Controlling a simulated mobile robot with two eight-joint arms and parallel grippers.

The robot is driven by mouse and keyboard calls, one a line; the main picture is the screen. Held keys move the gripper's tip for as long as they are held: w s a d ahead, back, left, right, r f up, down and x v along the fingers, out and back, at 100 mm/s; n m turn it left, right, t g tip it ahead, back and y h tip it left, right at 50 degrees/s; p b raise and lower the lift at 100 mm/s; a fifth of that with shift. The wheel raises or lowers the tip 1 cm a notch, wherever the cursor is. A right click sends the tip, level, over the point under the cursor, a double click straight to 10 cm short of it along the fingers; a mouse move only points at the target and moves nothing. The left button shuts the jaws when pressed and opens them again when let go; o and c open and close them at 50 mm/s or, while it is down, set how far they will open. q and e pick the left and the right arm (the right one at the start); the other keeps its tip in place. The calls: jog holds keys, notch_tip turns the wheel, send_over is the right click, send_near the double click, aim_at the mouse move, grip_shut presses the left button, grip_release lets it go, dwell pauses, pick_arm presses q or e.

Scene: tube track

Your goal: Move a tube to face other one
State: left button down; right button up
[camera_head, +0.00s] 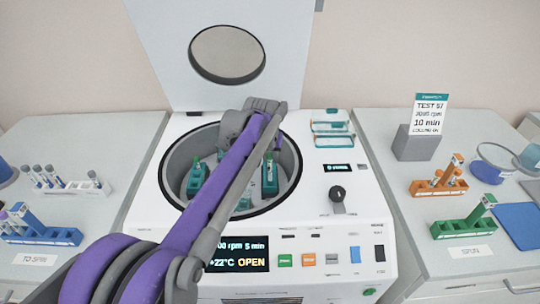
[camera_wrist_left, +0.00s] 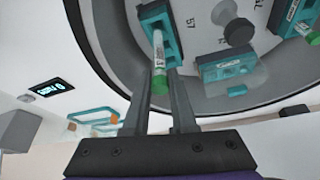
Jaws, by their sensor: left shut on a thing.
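The centrifuge (camera_head: 345,235) stands open, with teal buckets in its round bowl. My left arm reaches over the bowl and mostly covers its middle in the head view. In the left wrist view my left gripper (camera_wrist_left: 160,84) is shut on a green-capped tube (camera_wrist_left: 159,55). This tube is at a teal bucket (camera_wrist_left: 165,17); I cannot tell how deep it sits. A second green-capped tube (camera_wrist_left: 313,38) shows at another teal bucket (camera_wrist_left: 295,14), at the right edge. A third teal bucket (camera_wrist_left: 228,68) shows no tube. My right gripper is not in view.
The lid (camera_head: 165,55) stands up behind the bowl. A white rack (camera_head: 72,187) and a blue rack (camera_head: 45,236) with tubes are on the left. Orange (camera_head: 437,188) and green (camera_head: 460,229) racks are on the right. Spare teal holders (camera_head: 333,141) lie on the centrifuge top.

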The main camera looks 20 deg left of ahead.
aim_at(270, 166)
pick_arm(q)
jog(key=shift+f, duration=0.3)
dwell(0.5)
jog(key=shift+f, duration=0.15)
jog(key=shift+f, duration=0.45)
jog(key=shift+f+b, duration=0.3)
dwell(0.4)
jog(key=shift+f+b, duration=0.7)
jog(key=shift+f, duration=0.75)
jog(key=c, duration=0.7)
grip_release()
jog(key=shift+o, duration=0.2)
jog(key=shift+r, duration=0.1)
